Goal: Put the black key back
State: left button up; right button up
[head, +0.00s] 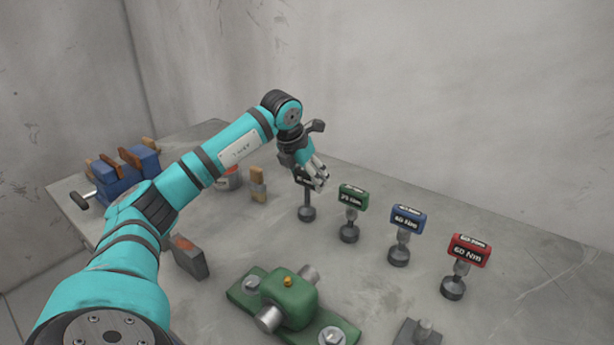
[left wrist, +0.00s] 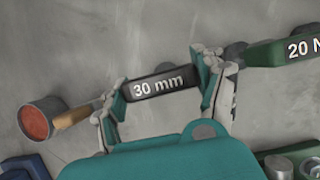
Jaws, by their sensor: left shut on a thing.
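I cannot tell whether the shaft is seated in the foot. My right gripper is not in view.
The green key (head: 353,196), blue key (head: 408,219) and red key (head: 469,250) stand to the right. A green machine part (head: 292,300) lies in front.

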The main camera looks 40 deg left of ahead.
pick_arm(q)
jog(key=o, duration=1.8)
jog(key=v, duration=1.2)
jog(key=shift+d, duration=0.1)
